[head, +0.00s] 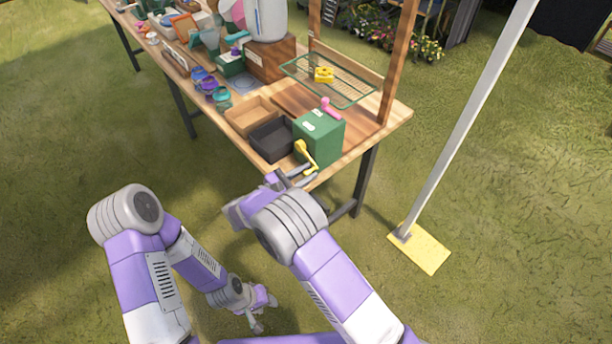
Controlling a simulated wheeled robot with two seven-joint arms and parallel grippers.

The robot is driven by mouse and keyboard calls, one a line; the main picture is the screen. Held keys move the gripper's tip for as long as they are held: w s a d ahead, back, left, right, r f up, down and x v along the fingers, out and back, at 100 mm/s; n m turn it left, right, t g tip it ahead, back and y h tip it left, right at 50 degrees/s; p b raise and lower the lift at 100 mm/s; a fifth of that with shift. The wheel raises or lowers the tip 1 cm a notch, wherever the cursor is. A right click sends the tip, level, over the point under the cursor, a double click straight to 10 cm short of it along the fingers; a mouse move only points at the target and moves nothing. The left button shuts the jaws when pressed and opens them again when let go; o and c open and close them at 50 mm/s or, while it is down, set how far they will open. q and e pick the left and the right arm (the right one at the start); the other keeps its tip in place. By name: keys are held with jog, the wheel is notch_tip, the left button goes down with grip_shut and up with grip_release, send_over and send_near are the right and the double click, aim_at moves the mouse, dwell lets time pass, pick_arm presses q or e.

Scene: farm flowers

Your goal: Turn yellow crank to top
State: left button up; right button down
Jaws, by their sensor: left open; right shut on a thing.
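The green box (321,140) stands at the near right corner of the wooden table. The yellow crank (304,152) is on its near left side, with a thick upper end and a thinner part slanting down to the right. My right gripper (311,173) is at the crank's lower end and is shut on it; the exact contact is small and partly hidden. My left gripper (259,312) hangs low over the grass, open and empty, well away from the table.
A black tray (258,139) and a wooden tray (238,122) sit left of the green box. A green wire rack (348,94) with a yellow thing (323,75) is behind it. A pale pole (470,110) on a yellow foot (425,255) stands to the right. Grass in front is clear.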

jog(key=shift+w+a+f+m+b, duration=0.2)
jog(key=shift+f+m+b, duration=0.3)
jog(key=shift+m, duration=0.25)
jog(key=shift+w+a+f+m+b, duration=0.2)
jog(key=shift+f+m+b, duration=0.2)
jog(key=shift+m+b, duration=0.3)
